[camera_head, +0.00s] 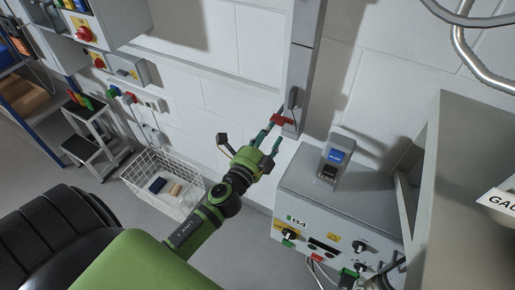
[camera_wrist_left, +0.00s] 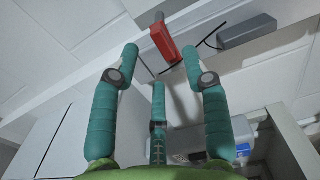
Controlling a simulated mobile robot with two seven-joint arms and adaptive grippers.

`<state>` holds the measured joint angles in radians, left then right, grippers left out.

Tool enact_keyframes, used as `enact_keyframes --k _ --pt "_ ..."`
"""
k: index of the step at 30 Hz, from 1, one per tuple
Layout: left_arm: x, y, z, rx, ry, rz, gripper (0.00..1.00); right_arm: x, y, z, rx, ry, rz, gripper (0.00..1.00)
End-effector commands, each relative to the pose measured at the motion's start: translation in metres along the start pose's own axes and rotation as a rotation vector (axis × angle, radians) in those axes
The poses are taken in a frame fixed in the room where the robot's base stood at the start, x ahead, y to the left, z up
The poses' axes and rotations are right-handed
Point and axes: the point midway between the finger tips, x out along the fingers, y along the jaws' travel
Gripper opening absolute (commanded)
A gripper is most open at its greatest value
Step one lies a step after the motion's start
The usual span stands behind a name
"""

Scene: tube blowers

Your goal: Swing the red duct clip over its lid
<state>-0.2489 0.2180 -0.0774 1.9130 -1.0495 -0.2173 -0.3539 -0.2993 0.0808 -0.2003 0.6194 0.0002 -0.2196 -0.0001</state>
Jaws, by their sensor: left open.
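The red duct clip (camera_head: 282,121) sits at the lower end of the grey upright duct (camera_head: 302,60) on the wall. In the left wrist view the clip (camera_wrist_left: 166,43) hangs out from the duct's pale face, just beyond the fingertips. Whether it lies over its lid cannot be told. My left gripper (camera_head: 258,138) is in front of the clip in the head view. Its green fingers are spread and empty, and in the left wrist view (camera_wrist_left: 160,58) the clip shows between the two outer tips, apparently apart from them. My right gripper is not in view.
A grey cabinet (camera_head: 330,210) with knobs and a small device (camera_head: 336,160) on top stands right of the duct. A white wire basket (camera_head: 165,182) is on the floor at left. A grey box with a black cable (camera_wrist_left: 248,30) is beside the clip.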

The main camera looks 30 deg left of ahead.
Motion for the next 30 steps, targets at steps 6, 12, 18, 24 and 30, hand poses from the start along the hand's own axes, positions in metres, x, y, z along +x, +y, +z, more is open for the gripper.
enact_keyframes --k 6,12,18,24,30 --pt "-0.045 0.001 0.002 -0.001 -0.005 0.003 0.46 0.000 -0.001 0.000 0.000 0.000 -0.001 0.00" --pt "-0.069 0.000 0.003 -0.001 -0.005 0.000 0.46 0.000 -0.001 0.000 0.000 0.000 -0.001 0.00" --pt "-0.074 -0.001 0.003 0.003 -0.003 -0.001 0.46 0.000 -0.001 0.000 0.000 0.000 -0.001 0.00" --pt "-0.073 -0.001 0.003 0.002 -0.003 -0.001 0.46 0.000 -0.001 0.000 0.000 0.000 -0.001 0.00" --pt "-0.073 -0.001 0.003 0.002 -0.003 -0.001 0.46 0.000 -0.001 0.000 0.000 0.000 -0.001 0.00"
